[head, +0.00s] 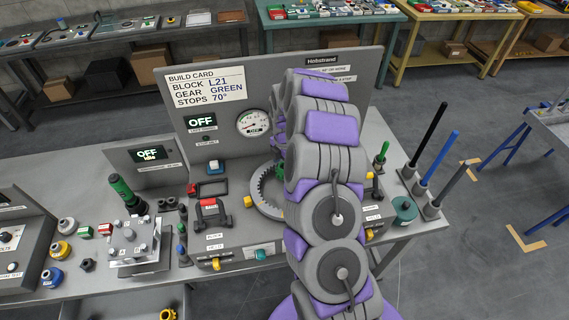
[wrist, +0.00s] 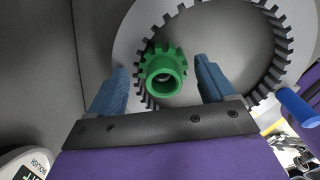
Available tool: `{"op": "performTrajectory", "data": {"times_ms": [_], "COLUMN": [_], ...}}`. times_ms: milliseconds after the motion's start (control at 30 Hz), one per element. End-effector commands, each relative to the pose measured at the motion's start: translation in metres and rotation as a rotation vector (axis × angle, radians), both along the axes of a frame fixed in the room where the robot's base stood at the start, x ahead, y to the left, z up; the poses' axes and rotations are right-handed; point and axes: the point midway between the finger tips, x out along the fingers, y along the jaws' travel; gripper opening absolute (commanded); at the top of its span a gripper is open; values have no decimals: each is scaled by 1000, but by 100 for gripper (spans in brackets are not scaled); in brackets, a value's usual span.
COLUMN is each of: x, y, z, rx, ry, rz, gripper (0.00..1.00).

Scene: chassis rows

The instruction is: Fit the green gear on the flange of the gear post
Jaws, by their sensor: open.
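The green gear (wrist: 166,73) shows in the wrist view with its round hub and dark bore facing me. It lies inside the grey toothed ring (wrist: 283,62), close to its left inner teeth. My gripper (wrist: 161,64) is open, with one blue finger on each side of the gear; I cannot tell whether either finger touches it. No post end shows in the bore, and I cannot tell how the gear sits on the post or flange.
A grey panel with the build card (head: 206,84) and a gauge (head: 252,123) stands behind the ring. A red-topped bracket (head: 210,208) is left of the ring.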

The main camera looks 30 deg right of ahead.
Motion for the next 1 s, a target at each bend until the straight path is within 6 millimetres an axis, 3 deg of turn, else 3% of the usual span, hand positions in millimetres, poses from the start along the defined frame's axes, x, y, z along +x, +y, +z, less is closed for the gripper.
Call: {"op": "performTrajectory", "data": {"times_ms": [267, 800, 1000], "x": [0, 1, 0], "y": [0, -1, -1], "z": [13, 130, 159], "rx": [0, -1, 0], "ry": [0, -6, -1], "rz": [0, 0, 1], "gripper": [85, 85, 85]}}
